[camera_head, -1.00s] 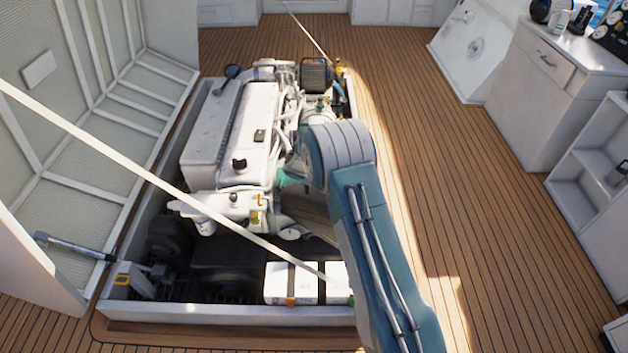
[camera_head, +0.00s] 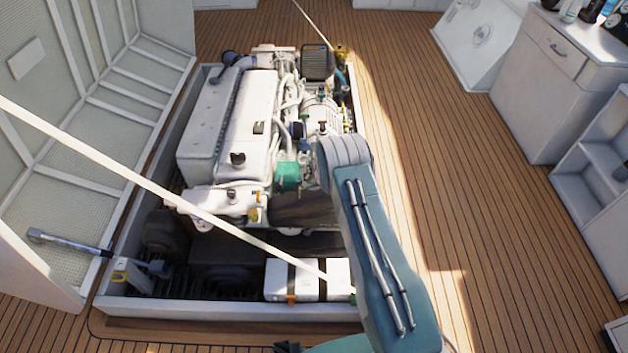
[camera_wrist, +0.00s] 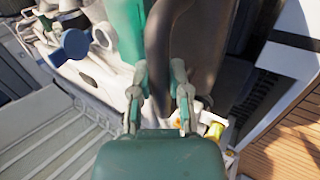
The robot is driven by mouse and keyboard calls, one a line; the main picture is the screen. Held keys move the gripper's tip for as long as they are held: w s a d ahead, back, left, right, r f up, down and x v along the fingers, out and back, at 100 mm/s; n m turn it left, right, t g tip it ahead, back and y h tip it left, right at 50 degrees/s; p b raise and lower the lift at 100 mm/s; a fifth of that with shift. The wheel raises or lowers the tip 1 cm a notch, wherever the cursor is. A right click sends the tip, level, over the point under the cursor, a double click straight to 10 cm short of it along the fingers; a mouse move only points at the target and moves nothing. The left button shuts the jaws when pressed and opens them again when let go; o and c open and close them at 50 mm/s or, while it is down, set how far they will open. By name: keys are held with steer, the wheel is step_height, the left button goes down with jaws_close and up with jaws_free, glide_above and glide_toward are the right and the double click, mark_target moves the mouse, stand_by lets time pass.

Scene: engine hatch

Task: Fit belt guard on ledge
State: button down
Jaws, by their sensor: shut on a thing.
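In the wrist view my gripper (camera_wrist: 160,75) is shut on a slim dark bar (camera_wrist: 157,50) that seems to be the handle of the belt guard. The guard's brown-grey panel (camera_wrist: 206,48) lies just right of the bar. In the head view the guard (camera_head: 303,209) appears as a dark brown panel in front of the near end of the white engine (camera_head: 230,125), partly hidden by my arm. My gripper itself is hidden there. I cannot make out the ledge, or whether the guard touches it.
The engine sits in an open floor hatch with a raised white rim (camera_head: 230,310). A white box with dark straps (camera_head: 277,279) lies at the near edge. A pale strap (camera_head: 130,175) crosses diagonally. The raised hatch lid (camera_head: 60,180) stands left. Open planked deck (camera_head: 430,170) lies right.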

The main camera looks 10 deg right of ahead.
mark_target(315, 194)
steer(key=shift+w+d+f, duration=0.1)
steer(key=shift+w+d, duration=0.25)
steer(key=shift+s+a+f, duration=0.1)
steer(key=shift+a+f, duration=0.05)
steer(key=shift+f, duration=0.4)
steer(key=shift+a+f, duration=0.1)
steer(key=shift+f, duration=0.45)
steer(key=shift+d+f, duration=0.15)
steer(key=shift+f, duration=4.4)
steer(key=shift+w+d+f, duration=0.1)
steer(key=shift+w+f, duration=0.15)
steer(key=shift+w, duration=0.35)
steer(key=shift+s+d, duration=0.2)
steer(key=shift+d, duration=0.1)
steer(key=shift+s+f, duration=0.1)
steer(key=shift+f, duration=0.2)
